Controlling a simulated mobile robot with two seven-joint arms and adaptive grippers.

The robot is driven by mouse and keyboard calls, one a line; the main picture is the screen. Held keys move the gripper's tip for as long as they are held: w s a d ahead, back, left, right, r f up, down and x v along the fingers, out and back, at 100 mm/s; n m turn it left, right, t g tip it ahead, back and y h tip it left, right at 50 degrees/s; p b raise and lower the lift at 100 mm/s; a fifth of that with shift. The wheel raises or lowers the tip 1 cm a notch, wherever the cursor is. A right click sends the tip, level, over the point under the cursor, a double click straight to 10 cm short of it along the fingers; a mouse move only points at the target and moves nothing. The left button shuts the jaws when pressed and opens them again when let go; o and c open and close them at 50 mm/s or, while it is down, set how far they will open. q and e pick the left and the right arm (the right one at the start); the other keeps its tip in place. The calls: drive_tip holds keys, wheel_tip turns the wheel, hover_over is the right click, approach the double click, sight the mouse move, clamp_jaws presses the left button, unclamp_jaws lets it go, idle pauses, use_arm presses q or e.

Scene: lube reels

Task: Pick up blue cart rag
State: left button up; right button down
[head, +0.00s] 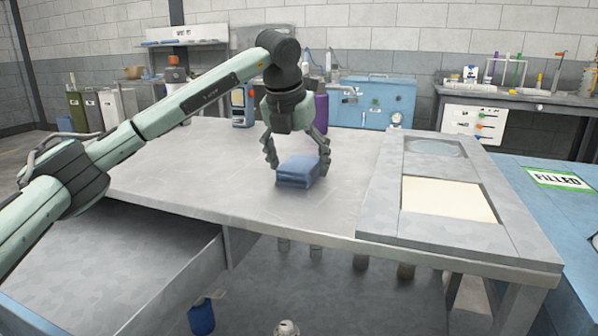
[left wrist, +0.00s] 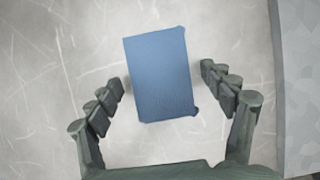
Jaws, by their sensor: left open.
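The blue rag (head: 298,172) is a folded block lying on the grey cart top (head: 200,185). It also shows in the left wrist view (left wrist: 160,75), slightly tilted, between the two fingers. My left gripper (head: 297,165) points down over the rag, with one finger on each side of it. The left gripper (left wrist: 165,92) is open, and gaps show between the rag and both fingers in the left wrist view. My right gripper is in neither view.
A raised grey panel with a cream inset (head: 448,199) stands on the right of the cart top. Behind are a purple cylinder (head: 321,113) and a blue cabinet (head: 375,103). A blue surface with a FILLED sign (head: 556,178) is at the right. The cart top left of the rag is clear.

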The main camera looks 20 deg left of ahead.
use_arm(q)
drive_tip(key=shift+f, duration=0.1)
drive_tip(key=shift+c, duration=0.2)
drive_tip(key=c, duration=1.2)
